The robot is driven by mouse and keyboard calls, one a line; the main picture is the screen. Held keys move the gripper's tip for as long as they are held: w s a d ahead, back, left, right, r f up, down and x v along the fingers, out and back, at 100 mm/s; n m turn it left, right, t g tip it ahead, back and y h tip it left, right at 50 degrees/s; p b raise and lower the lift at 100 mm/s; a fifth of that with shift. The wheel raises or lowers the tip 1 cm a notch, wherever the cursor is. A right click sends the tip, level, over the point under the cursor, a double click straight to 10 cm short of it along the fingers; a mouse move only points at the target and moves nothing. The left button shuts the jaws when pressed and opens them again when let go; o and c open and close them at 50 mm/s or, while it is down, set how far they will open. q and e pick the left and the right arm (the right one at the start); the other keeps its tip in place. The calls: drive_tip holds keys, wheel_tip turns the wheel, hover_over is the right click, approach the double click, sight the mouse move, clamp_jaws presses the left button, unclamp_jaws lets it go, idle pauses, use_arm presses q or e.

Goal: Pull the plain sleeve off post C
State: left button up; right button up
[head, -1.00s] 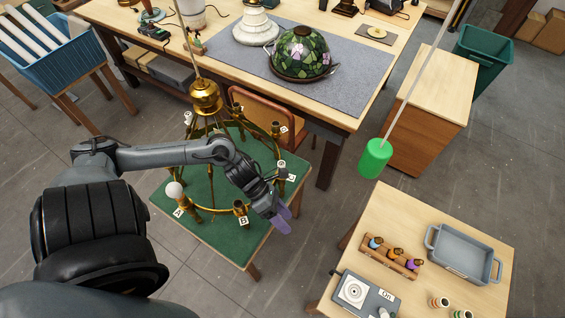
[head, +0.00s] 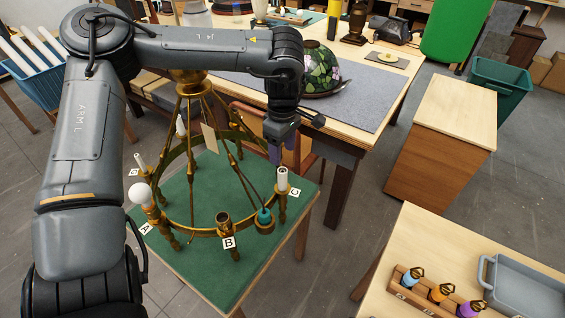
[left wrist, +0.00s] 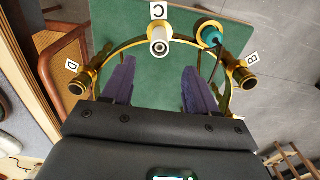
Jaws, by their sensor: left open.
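The plain white sleeve (head: 282,178) stands upright on post C of the brass chandelier (head: 190,229), beside the C label (head: 294,191). The sleeve also shows end-on in the left wrist view (left wrist: 159,47), just beyond the fingertips. My left gripper (head: 275,157) points down, a little above the sleeve and slightly to its left in the head view. Its purple fingers (left wrist: 157,65) are spread, with nothing between them. The sleeve is apart from both fingers. My right gripper does not show.
A teal piece (head: 264,217) sits on the ring between posts B and C. The workbench with a stained-glass shade (head: 318,68) lies behind. A side table with coloured parts (head: 440,293) stands at lower right.

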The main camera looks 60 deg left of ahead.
sight(282, 171)
use_arm(q)
wheel_tip(282, 171, down, 11)
drive_tip(key=shift+f+b, duration=0.15)
drive_tip(key=shift+b, duration=1.1)
clamp_jaws()
drive_tip(key=shift+r+p, duration=0.6)
drive_tip(key=shift+r, duration=0.1)
drive_tip(key=shift+r+p, duration=3.65)
drive_tip(key=shift+r, duration=0.7)
